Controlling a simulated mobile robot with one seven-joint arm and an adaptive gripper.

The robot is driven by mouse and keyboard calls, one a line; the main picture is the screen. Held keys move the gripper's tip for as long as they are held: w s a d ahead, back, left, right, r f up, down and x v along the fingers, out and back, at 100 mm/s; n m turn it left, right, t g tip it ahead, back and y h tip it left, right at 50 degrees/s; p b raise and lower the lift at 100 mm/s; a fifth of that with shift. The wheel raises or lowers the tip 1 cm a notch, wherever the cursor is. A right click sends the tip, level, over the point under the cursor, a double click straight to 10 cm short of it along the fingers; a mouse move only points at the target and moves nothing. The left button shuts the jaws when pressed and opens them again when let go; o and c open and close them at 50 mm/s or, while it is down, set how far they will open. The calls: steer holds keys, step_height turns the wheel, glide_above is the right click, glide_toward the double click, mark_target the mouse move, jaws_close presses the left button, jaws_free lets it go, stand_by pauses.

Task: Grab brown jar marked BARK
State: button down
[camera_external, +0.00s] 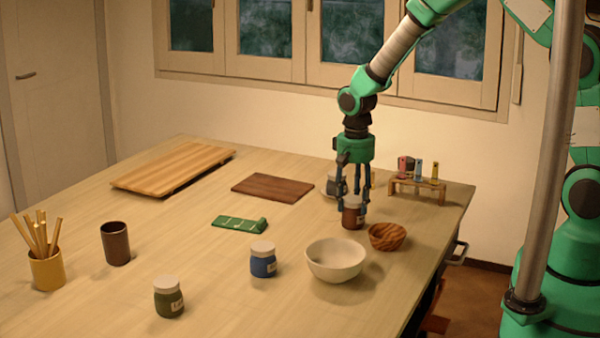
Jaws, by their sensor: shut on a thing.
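A brown jar (353,218) with a pale lid stands on the table, right of the middle. My gripper (353,203) points straight down over it, and its fingers are shut on the jar around its upper part. The fingers hide part of the lid and sides. The jar looks upright and at table height; I cannot tell whether it is lifted. Its label is too small to read.
A grey jar (333,187) stands close behind my gripper. A wooden bowl (388,237) and a cream bowl (336,262) are close in front. A small rack (417,189) with bottles is at right. A blue jar (263,262) and a green jar (168,298) stand nearer the front.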

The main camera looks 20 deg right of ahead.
step_height(320, 180, up, 10)
steer(key=shift+p, duration=0.3)
steer(key=shift+a, duration=0.1)
stand_by(0.7)
